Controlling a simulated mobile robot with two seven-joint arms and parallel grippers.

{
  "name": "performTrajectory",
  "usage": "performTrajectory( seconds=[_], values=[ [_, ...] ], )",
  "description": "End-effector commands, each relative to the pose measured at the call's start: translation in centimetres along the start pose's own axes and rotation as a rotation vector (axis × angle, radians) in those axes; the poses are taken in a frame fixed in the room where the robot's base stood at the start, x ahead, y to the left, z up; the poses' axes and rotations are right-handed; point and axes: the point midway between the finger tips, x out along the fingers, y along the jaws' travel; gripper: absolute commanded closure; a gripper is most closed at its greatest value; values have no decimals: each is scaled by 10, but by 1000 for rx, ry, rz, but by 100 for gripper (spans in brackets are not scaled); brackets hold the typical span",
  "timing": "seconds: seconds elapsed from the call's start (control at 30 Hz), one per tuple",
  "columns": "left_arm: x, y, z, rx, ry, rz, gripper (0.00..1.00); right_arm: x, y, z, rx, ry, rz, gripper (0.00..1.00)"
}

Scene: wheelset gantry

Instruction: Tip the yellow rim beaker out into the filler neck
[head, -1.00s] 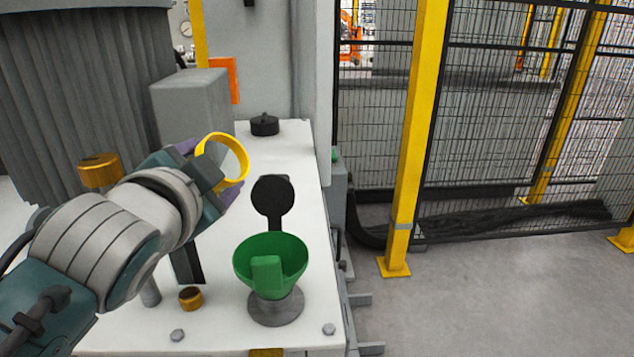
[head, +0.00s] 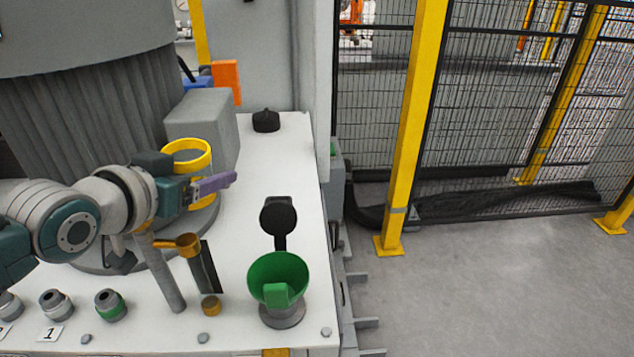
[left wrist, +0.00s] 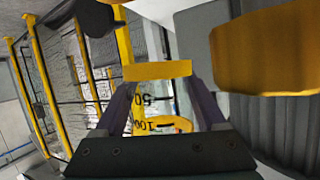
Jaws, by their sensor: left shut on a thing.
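The yellow rim beaker (head: 187,146) is clear-walled and held roughly upright above the white deck. My left gripper (head: 203,186) is shut on it, with a purple finger showing on its near side. In the left wrist view the beaker (left wrist: 158,70) sits between both fingers, and its marks 50 and 100 show. Its contents cannot be made out. The filler neck (head: 283,314) is a grey flanged collar with a green funnel (head: 278,270) in it and a black round lid (head: 278,215) standing open behind. The beaker is left of and behind the funnel, well apart. My right gripper is out of view.
A grey box (head: 205,125) and a large ribbed grey column (head: 90,120) stand close behind the beaker. A black knob (head: 266,121) sits at the back. Clear deck lies around the funnel.

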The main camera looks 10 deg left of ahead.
Motion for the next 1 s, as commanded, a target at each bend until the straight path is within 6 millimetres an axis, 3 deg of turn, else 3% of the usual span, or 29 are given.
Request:
performTrajectory(
  seconds=[0.27,0.7,1.0],
  values=[
    [1,-4,0,-76,-2,31,84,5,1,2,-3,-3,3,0],
    [-20,-9,-51,-80,-3,33,84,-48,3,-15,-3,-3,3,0],
    [-30,-21,-63,-87,0,17,84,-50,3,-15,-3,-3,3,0]
  ],
)
